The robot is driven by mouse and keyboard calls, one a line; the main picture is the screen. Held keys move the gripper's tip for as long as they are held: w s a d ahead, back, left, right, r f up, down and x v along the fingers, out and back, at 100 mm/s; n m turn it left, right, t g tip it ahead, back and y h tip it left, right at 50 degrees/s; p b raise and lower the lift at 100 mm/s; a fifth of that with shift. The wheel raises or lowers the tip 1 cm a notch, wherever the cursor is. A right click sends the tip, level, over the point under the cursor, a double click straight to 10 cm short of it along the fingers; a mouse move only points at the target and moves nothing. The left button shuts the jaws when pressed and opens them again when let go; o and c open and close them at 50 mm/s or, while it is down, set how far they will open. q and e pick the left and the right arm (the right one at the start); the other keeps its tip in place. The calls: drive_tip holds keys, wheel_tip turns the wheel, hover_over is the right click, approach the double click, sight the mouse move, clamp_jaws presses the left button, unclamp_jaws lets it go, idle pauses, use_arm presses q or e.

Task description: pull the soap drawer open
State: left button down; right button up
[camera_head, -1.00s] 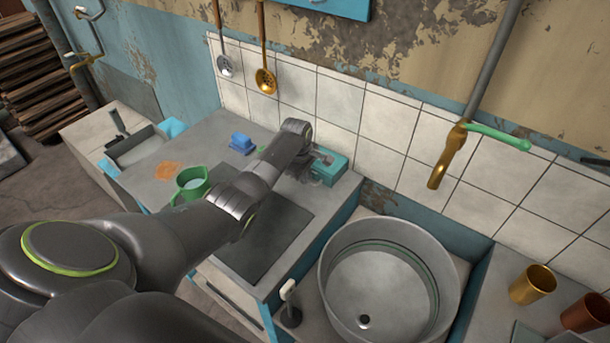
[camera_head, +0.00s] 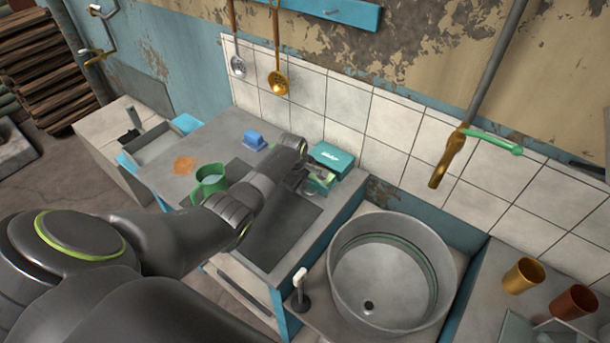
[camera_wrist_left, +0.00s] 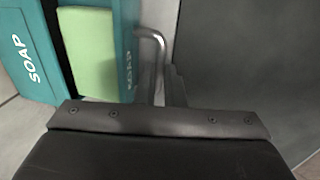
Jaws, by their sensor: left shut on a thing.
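The teal soap box (camera_head: 332,157) stands on the counter against the tiled wall. Its soap drawer (camera_head: 318,186) is pulled partway out toward my arm. In the left wrist view, the drawer (camera_wrist_left: 126,45) shows a pale green soap bar (camera_wrist_left: 88,50) inside and a metal handle (camera_wrist_left: 154,42) on its front. The box marked SOAP (camera_wrist_left: 25,60) shows to the left. My left gripper (camera_head: 303,183) is at the drawer's front, shut on the handle; its fingertips are mostly hidden. My right gripper is not in view.
A green mug (camera_head: 209,184) and a blue object (camera_head: 254,141) stand on the counter left of my arm. A round metal basin (camera_head: 440,262) is at the right. A dark flat plate (camera_head: 285,232) lies in front of the box.

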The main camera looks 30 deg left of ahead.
use_arm(q)
drive_tip(key=shift+s, duration=0.25)
drive_tip(key=c, duration=1.5)
unclamp_jaws()
drive_tip(key=shift+w+a, duration=0.1)
drive_tip(key=shift+r, duration=0.1)
drive_tip(key=shift+r, duration=0.55)
drive_tip(key=s+r, duration=0.1)
drive_tip(key=r, duration=0.4)
drive_tip(key=s+r, duration=0.1)
drive_tip(key=r, duration=0.4)
drive_tip(key=s+r, duration=0.1)
drive_tip(key=r, duration=0.4)
drive_tip(key=shift+s+a+r, duration=0.2)
drive_tip(key=shift+r, duration=0.2)
